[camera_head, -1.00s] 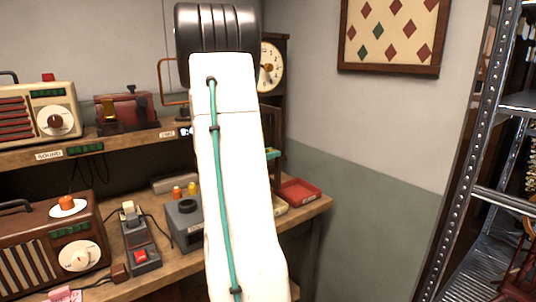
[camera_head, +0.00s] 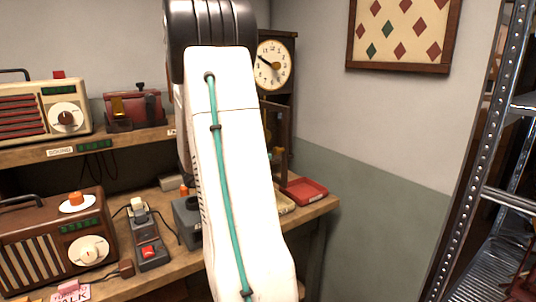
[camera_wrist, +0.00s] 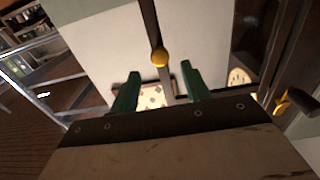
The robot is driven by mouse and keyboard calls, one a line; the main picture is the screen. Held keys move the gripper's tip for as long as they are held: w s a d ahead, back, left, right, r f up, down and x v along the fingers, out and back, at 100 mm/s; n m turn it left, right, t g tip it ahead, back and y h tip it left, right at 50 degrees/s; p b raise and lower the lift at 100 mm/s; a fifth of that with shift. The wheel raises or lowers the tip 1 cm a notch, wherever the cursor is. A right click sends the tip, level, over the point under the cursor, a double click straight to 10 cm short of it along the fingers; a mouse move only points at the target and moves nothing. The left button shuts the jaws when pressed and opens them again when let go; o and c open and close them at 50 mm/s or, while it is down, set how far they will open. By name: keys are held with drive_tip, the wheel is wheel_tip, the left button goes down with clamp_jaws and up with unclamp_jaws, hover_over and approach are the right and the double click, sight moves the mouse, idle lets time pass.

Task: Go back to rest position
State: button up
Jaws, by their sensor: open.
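My gripper (camera_wrist: 158,92) shows in the wrist view with its two green fingers spread apart. Nothing is held between them. In the head view my white arm with a green cable stands upright in the middle, and the gripper itself cannot be made out there. The arm hides part of the shelf and workbench behind it.
A workbench (camera_head: 318,207) holds a brown radio (camera_head: 52,245), a grey switch box (camera_head: 150,250) and a red tray (camera_head: 304,189). A cream radio (camera_head: 45,108) and a clock (camera_head: 272,65) stand behind. A metal rack (camera_head: 465,190) is at right.

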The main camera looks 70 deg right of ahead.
drive_tip(key=shift+w+a, duration=0.15)
drive_tip(key=shift+a, duration=0.15)
idle(0.4)
